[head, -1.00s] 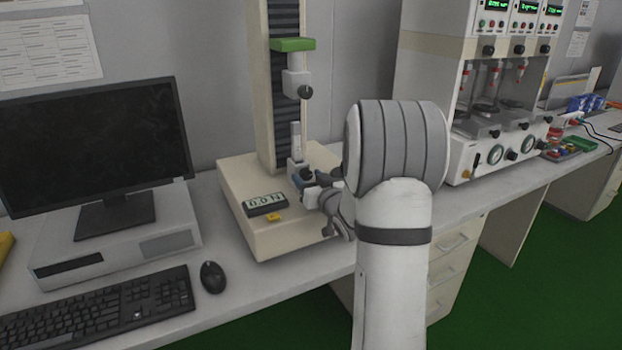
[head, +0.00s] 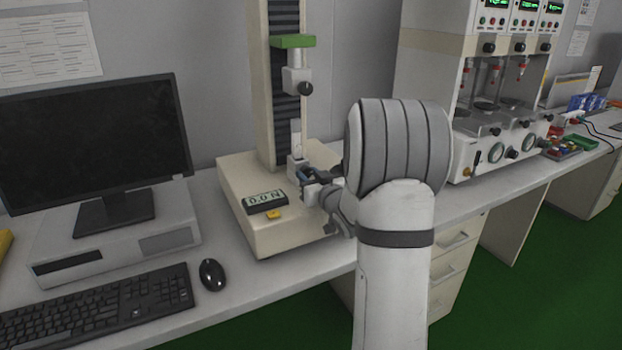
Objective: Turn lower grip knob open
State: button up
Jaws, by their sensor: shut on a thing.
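The tensile test stand (head: 262,226) stands on the bench, with a tall column and a display reading about 0.0 N. Its upper grip (head: 297,82) hangs under a green crosshead, with a black knob on its right. The lower grip (head: 296,168) sits on the base, with a pale upright strip at its top. My gripper (head: 308,177) is at the lower grip from the right, its jaws shut on the lower grip knob. The knob itself is hidden behind the fingers, and my arm covers much of the stand's right side.
A monitor (head: 90,150), keyboard (head: 105,310) and mouse (head: 212,275) are on the left of the bench. A multi-station test machine (head: 425,80) stands at the right behind my arm. The upper grip and crosshead are above my gripper.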

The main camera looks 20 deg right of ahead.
jog(key=n+b, duration=0.2)
jog(key=b, duration=0.1)
jog(key=shift+f+n+b, duration=0.3)
jog(key=shift+r+n+b, duration=0.25)
jog(key=shift+n+b, duration=0.25)
jog(key=shift+n, duration=0.1)
jog(key=o, duration=1)
jog(key=shift+c, duration=0.2)
jog(key=shift+s, duration=0.1)
jog(key=s, duration=0.7)
jog(key=shift+s+d+p, duration=0.15)
jog(key=shift+s+p, duration=0.15)
jog(key=shift+s, duration=0.05)
